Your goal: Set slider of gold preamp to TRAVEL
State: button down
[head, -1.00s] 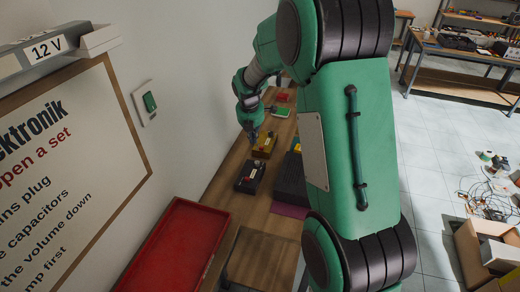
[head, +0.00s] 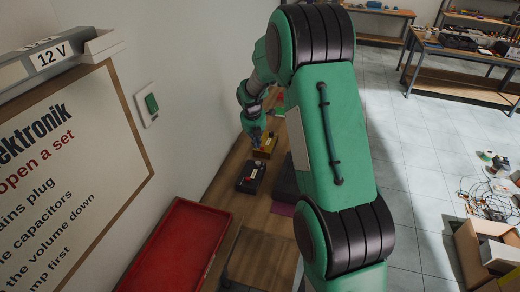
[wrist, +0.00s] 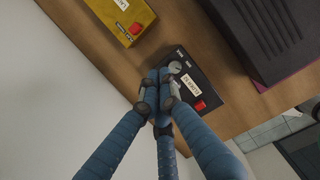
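The gold preamp (head: 266,147) stands on the wooden bench beyond a black unit (head: 250,178). In the wrist view the gold preamp (wrist: 124,17) is at the top left, partly cut off, with a red part and a white label; its slider cannot be made out. My gripper (head: 256,140) is beside the gold preamp in the head view. In the wrist view my gripper (wrist: 163,78) has its blue fingers drawn together, with nothing seen between them. The fingertips overlap the left edge of the black unit (wrist: 206,84), which has a silver knob, label and red part; contact cannot be told.
A large dark finned unit (wrist: 265,35) lies to the right of the black unit in the wrist view. A red tray (head: 180,240) is nearer on the left. The white wall (head: 190,60) runs close along the bench's left side.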

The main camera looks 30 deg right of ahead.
aim_at(263, 148)
jog(key=shift+f, duration=0.15)
jog(key=x, duration=0.9)
jog(key=shift+f, duration=0.25)
jog(key=shift+w+d+f, duration=0.1)
jog(key=shift+w+d, duration=1.35)
jog(key=shift+d, duration=0.05)
jog(key=shift+w+d+p, duration=0.4)
jog(key=shift+w+d, duration=0.65)
jog(key=shift+w, duration=0.05)
jog(key=shift+s+a, duration=0.1)
jog(key=shift+a, duration=0.05)
